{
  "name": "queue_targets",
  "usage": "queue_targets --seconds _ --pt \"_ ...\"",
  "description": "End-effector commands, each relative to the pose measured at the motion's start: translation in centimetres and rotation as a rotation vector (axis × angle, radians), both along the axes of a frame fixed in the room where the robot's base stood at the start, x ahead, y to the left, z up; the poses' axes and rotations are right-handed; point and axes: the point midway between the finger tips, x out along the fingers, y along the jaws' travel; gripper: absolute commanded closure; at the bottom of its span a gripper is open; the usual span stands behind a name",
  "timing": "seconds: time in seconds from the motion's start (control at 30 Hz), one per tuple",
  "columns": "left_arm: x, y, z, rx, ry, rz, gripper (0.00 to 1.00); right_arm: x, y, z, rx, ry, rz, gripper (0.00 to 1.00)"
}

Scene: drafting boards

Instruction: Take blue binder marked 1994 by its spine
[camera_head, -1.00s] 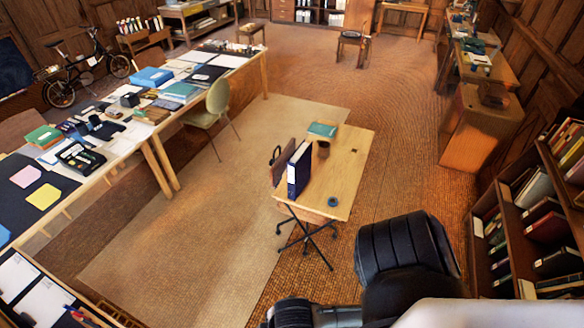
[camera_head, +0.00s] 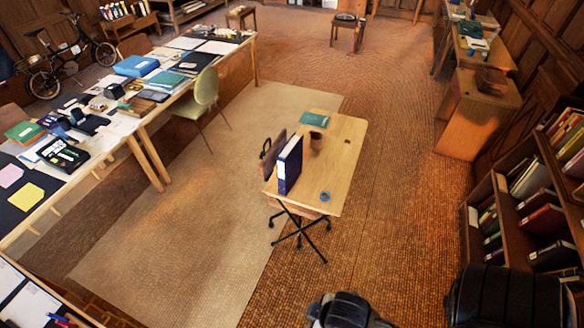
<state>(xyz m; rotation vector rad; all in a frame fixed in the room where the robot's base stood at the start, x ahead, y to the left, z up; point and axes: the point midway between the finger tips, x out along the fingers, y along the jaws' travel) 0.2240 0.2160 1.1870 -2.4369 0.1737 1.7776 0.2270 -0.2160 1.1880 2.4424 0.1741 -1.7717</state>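A blue binder (camera_head: 289,165) stands upright near the left edge of the small wooden desk (camera_head: 345,150). Its spine faces toward me and carries a pale label, too small to read. Black parts of my own arms show at the bottom edge and bottom right, well short of the desk. No gripper fingers can be made out in the view.
A green book (camera_head: 313,119), a dark cup (camera_head: 315,138) and a blue tape roll (camera_head: 325,196) are on the desk. A chair (camera_head: 270,155) stands at its left side. A bookshelf (camera_head: 510,215) is at right, a long cluttered table (camera_head: 150,120) at left. The floor before the desk is clear.

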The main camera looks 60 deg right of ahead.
Motion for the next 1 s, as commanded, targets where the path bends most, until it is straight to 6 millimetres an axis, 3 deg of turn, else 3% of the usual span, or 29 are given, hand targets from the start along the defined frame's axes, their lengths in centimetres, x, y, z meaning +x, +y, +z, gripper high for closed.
queue_targets --seconds 0.47,0.9,1.0 --pt "0.05 0.29 0.00 0.010 -0.002 -0.006 0.21 -0.06 -0.35 -0.03 -0.012 0.001 0.007 0.57" --pt "0.11 0.19 0.02 0.006 -0.003 -0.004 0.21 -0.13 -0.15 -0.06 -0.004 0.002 0.002 0.17" --pt "0.12 0.09 0.04 0.003 -0.003 -0.002 0.21 -0.13 -0.09 -0.05 -0.003 0.003 0.000 0.17"
